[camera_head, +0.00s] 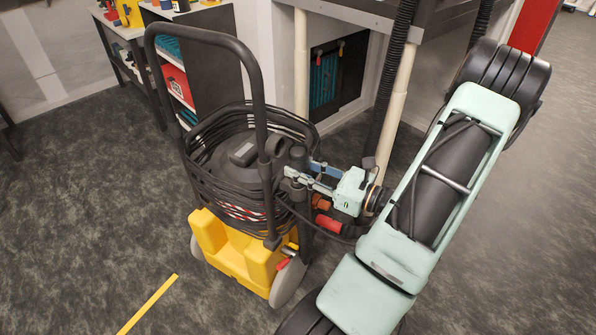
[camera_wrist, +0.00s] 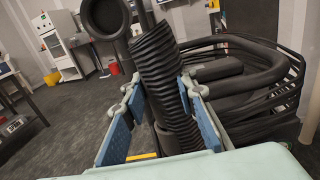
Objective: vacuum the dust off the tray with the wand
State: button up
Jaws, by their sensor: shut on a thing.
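My gripper (camera_head: 300,175) reaches in from the right at the side of the vacuum cleaner (camera_head: 240,160), which has a black drum on a yellow wheeled base. In the wrist view my gripper (camera_wrist: 160,84) has its two blue-padded fingers on either side of a black ribbed upright piece (camera_wrist: 158,55), which looks like the wand's grip or hose end, and is shut on it. In the head view this piece is mostly hidden by the fingers and the vacuum. The tray and the dust cannot be made out in either view.
Black hose or cable coils (camera_wrist: 265,75) crowd the gripper's right side in the wrist view. The vacuum's tall push handle (camera_head: 258,90) stands left of the gripper. Bench legs (camera_head: 398,100) stand close behind. The carpet at front left is clear, with a yellow floor line (camera_head: 147,305).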

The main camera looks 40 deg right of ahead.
aim_at(301, 152)
jog(key=shift+r, duration=0.15)
grip_shut()
jog(key=shift+r+p, duration=2.6)
jog(key=shift+r, duration=0.25)
jog(key=shift+w+a+r+p, duration=0.1)
jog(key=shift+r+p, duration=0.85)
jog(key=shift+r, duration=0.25)
notch_tip(301, 152, up, 5)
jog(key=p, duration=0.5)
jog(key=shift+r, duration=0.1)
